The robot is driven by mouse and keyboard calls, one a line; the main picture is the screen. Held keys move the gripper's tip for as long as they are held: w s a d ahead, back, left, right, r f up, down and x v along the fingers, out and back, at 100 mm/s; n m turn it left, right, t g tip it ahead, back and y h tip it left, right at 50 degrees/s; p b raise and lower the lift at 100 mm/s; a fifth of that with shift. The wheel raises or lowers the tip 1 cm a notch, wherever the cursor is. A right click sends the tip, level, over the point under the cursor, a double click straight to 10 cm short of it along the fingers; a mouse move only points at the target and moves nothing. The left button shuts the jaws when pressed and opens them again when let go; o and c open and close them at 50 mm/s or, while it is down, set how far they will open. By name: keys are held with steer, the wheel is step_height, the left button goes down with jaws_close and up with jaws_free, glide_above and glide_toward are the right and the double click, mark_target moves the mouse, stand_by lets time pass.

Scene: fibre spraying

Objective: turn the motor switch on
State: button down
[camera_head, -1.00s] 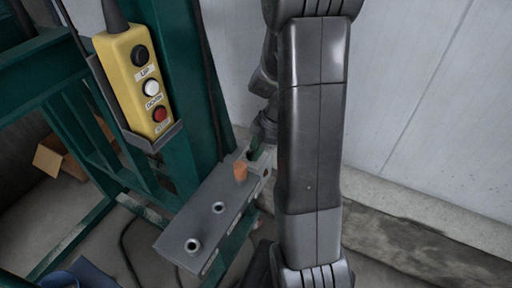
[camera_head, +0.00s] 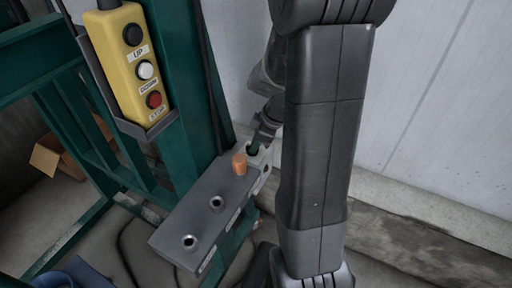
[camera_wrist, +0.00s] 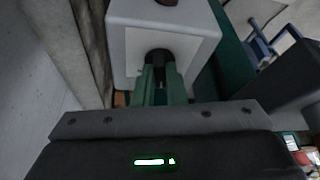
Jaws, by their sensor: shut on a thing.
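My gripper (camera_head: 256,147) is at the far end of this box, just past the orange cylinder. In the wrist view, my gripper's green fingers (camera_wrist: 160,75) are shut on a dark round switch knob (camera_wrist: 158,57) on the box's light grey face (camera_wrist: 195,48). Most of the knob is hidden between the fingers, and I cannot read its turned position.
A yellow pendant (camera_head: 134,62) with black, white and red buttons hangs in a holder on the green frame (camera_head: 180,100). A pale wall (camera_head: 430,90) stands behind my arm. A cardboard box (camera_head: 45,158) lies on the floor at left.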

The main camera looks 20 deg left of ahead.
steer(key=m+t+b, duration=0.1)
steer(key=m, duration=0.1)
steer(key=shift+s+m, duration=0.15)
steer(key=shift+m, duration=0.25)
steer(key=m+t, duration=0.1)
steer(key=m, duration=0.1)
steer(key=shift+s+m, duration=0.15)
steer(key=shift+m, duration=0.15)
steer(key=shift+s+a+m+t+h+p, duration=0.1)
steer(key=shift+m+t+h+p, duration=0.25)
steer(key=shift+m+p, duration=0.5)
steer(key=shift+s+a+m+t+h+p, duration=0.1)
steer(key=shift+m+t+h+p, duration=0.25)
steer(key=shift+m, duration=0.9)
steer(key=shift+w, duration=0.1)
steer(key=c, duration=1.5)
jaws_free()
steer(key=shift+d+r, duration=0.1)
steer(key=v, duration=0.6)
steer(key=p+v, duration=0.1)
steer(key=v, duration=0.6)
steer(key=shift+s+d+r, duration=0.2)
steer(key=shift+s, duration=0.1)
